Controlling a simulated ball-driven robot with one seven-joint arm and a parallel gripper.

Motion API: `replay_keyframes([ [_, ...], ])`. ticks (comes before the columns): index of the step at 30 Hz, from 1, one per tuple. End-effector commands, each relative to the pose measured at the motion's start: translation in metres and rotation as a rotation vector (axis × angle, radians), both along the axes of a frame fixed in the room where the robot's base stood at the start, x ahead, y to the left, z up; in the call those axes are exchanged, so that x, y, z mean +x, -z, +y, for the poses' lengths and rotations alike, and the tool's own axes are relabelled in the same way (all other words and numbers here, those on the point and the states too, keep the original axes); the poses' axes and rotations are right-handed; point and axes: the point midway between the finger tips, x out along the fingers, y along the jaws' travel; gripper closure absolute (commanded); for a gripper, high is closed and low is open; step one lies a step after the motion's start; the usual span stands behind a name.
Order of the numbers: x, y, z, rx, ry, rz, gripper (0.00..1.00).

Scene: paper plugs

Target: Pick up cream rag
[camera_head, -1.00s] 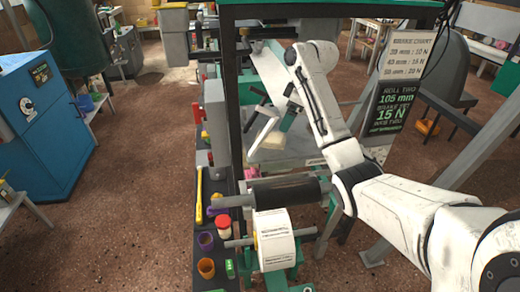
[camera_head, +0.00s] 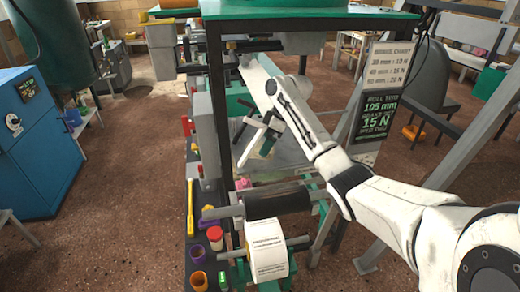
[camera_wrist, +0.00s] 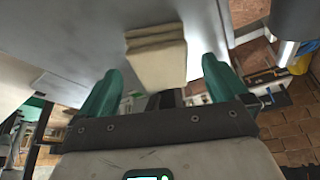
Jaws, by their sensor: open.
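The cream rag (camera_wrist: 157,60) is a folded, layered pad on a grey surface in the wrist view. It lies ahead of and between the green fingers of my gripper (camera_wrist: 162,72), with space on both sides. The fingers are spread and hold nothing. In the head view, my gripper (camera_head: 250,135) hangs over the grey bench inside the green-topped machine frame. A small cream patch of the rag (camera_head: 258,155) shows beside it there; the rest is hidden behind the gripper.
A dark roller (camera_head: 278,199) and a white paper roll (camera_head: 267,250) sit in front of the bench. A sign board (camera_head: 385,105) stands to the right.

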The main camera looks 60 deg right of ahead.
Motion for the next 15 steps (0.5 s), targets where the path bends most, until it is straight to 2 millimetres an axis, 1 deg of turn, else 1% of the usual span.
replay_keyframes([
  [3,0.005,0.015,0.002,0.002,0.000,0.003,0.00],
  [6,0.008,0.023,0.003,0.000,0.001,0.001,0.00],
  [14,0.009,0.026,0.003,-0.001,0.000,0.000,0.00],
  [15,0.009,0.026,0.003,-0.001,0.000,0.000,0.03],
])
